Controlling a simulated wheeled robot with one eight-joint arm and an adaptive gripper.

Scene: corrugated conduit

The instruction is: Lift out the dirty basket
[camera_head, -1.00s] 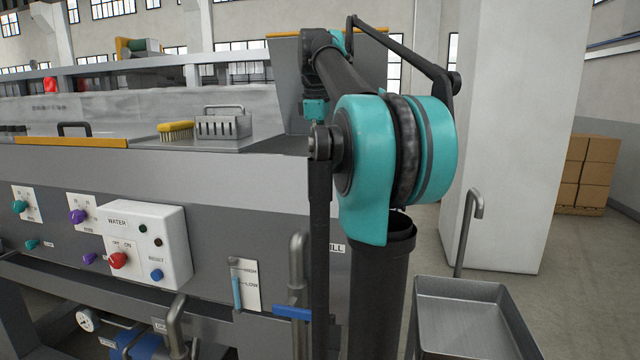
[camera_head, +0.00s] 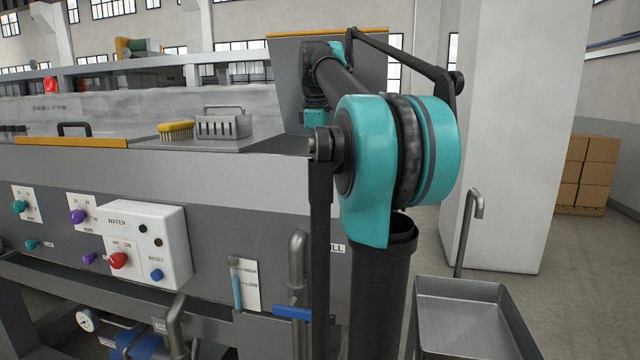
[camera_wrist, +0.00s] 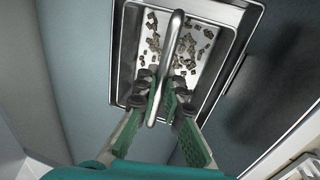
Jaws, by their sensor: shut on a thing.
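The dirty basket (camera_wrist: 205,46) is a metal tray with dark brown bits scattered over its floor, in the upper middle of the wrist view. Its bar handle (camera_wrist: 171,50) runs lengthwise over the middle. My gripper (camera_wrist: 163,92) has its green-padded fingers on both sides of the handle's near end and is shut on it. In the head view my gripper and this basket are hidden behind the machine's top edge and my arm. I cannot tell how far the basket sits below the rim.
On the machine's top (camera_head: 140,157) stand a second metal basket with a handle (camera_head: 222,126) and a yellow brush (camera_head: 176,130). A raised grey panel (camera_head: 345,80) stands behind my arm. A metal sink (camera_head: 468,315) with a tap is at lower right, near a white pillar (camera_head: 505,130).

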